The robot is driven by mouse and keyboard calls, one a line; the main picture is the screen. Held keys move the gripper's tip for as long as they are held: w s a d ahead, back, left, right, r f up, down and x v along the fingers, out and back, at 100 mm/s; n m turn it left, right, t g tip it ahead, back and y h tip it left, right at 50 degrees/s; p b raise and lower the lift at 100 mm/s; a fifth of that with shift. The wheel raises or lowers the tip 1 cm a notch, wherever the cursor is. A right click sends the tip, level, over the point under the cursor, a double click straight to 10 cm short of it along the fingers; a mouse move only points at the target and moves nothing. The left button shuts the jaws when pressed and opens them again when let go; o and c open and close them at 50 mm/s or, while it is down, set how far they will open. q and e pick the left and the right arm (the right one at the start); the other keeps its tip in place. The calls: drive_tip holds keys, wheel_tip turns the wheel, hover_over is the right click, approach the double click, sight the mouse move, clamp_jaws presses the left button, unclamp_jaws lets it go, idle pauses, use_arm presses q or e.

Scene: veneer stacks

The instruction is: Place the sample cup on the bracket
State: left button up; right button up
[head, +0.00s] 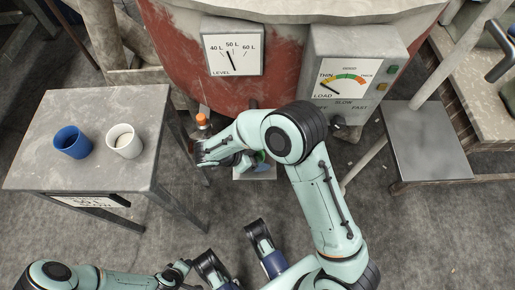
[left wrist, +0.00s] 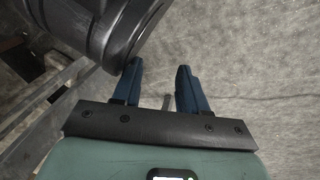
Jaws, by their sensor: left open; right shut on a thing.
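My right arm reaches in front of the red vat, and its right gripper (head: 244,160) is low, close to a small pale ledge (head: 254,174) that looks like the bracket. The gripper is shut on a small green thing (head: 262,157), probably the sample cup; the arm and fingers hide most of it. I cannot tell whether it touches the ledge. A blue cup (head: 72,142) and a white cup (head: 124,141) with pale contents stand upright on the left table, apart from both grippers. In the left wrist view my left gripper (left wrist: 160,82) is open and empty.
The red vat (head: 170,50) carries a level gauge (head: 233,54) and a load panel (head: 352,70). An orange-topped fitting (head: 202,121) stands beside my right wrist. The left table (head: 55,180) has free room at its front. A grey platform (head: 425,140) stands at right.

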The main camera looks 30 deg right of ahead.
drive_tip(key=w+d, duration=0.1)
drive_tip(key=w+d+f, duration=0.1)
drive_tip(key=w, duration=0.1)
drive_tip(key=shift+b, duration=0.4)
use_arm(q)
drive_tip(key=shift+s+a+f+g, duration=0.2)
drive_tip(key=shift+s+f+g, duration=0.2)
drive_tip(key=shift+s+f, duration=0.6)
use_arm(e)
drive_tip(key=shift+a+f, duration=0.1)
drive_tip(key=shift+f, duration=0.15)
use_arm(q)
drive_tip(key=shift+s, duration=0.15)
use_arm(e)
drive_tip(key=shift+f, duration=0.15)
drive_tip(key=o, duration=1.1)
use_arm(q)
drive_tip(key=shift+s+f, duration=0.1)
drive_tip(key=shift+s, duration=0.15)
